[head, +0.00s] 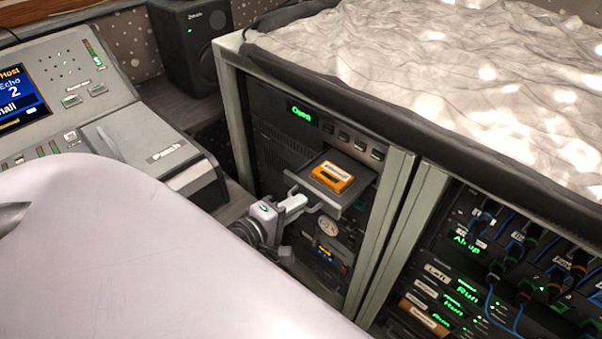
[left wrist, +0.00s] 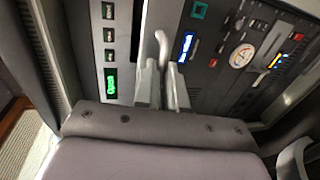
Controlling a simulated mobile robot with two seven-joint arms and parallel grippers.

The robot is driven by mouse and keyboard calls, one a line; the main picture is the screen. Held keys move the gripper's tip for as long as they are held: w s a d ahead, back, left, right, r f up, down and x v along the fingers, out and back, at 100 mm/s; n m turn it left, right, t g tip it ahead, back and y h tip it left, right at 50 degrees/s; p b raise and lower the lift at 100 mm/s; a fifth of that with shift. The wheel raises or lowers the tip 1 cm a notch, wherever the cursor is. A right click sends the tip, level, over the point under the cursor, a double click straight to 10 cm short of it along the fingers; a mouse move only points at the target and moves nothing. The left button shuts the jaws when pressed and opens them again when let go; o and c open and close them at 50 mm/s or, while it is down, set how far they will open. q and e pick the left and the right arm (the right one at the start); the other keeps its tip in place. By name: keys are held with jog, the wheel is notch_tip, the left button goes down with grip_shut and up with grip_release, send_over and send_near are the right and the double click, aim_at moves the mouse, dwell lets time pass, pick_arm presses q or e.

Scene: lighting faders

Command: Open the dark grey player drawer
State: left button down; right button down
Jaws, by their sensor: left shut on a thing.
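The dark grey player drawer (head: 356,190) stands pulled out of the rack in the head view. An orange cassette (head: 333,177) lies in it. The drawer has a light grey bar handle (head: 314,209) at its front. My left gripper (head: 300,203) is at this handle, shut on it. In the left wrist view my left gripper (left wrist: 163,80) has its fingers on the handle (left wrist: 162,42), and the fingers hide part of the bar.
A green display (head: 301,113) above the drawer reads "Open". A mixing console (head: 90,110) is at the left, with a black speaker (head: 190,45) behind it. A second rack (head: 480,270) with cables is at the right. A crumpled light cloth (head: 450,60) covers the rack top.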

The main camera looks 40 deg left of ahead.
pick_arm(q)
jog(key=shift+s, duration=0.1)
jog(key=c, duration=1.2)
grip_release()
jog(key=shift+b+v, duration=0.35)
jog(key=shift+v, duration=3.2)
jog(key=s+d+f+m+g+p, duration=0.1)
jog(key=d+f+m, duration=0.2)
jog(key=m, duration=0.3)
jog(key=s+d+f+m+g+p, duration=0.1)
jog(key=s+d+f+m+g, duration=0.1)
jog(key=m, duration=0.5)
jog(key=s+d+f+m+g+p, duration=0.1)
jog(key=d+f+m+g, duration=0.1)
jog(key=d+f+m, duration=0.3)
jog(key=shift+s+d+m+h, duration=0.15)
jog(key=shift+d+m+h, duration=0.2)
jog(key=shift+m, duration=0.45)
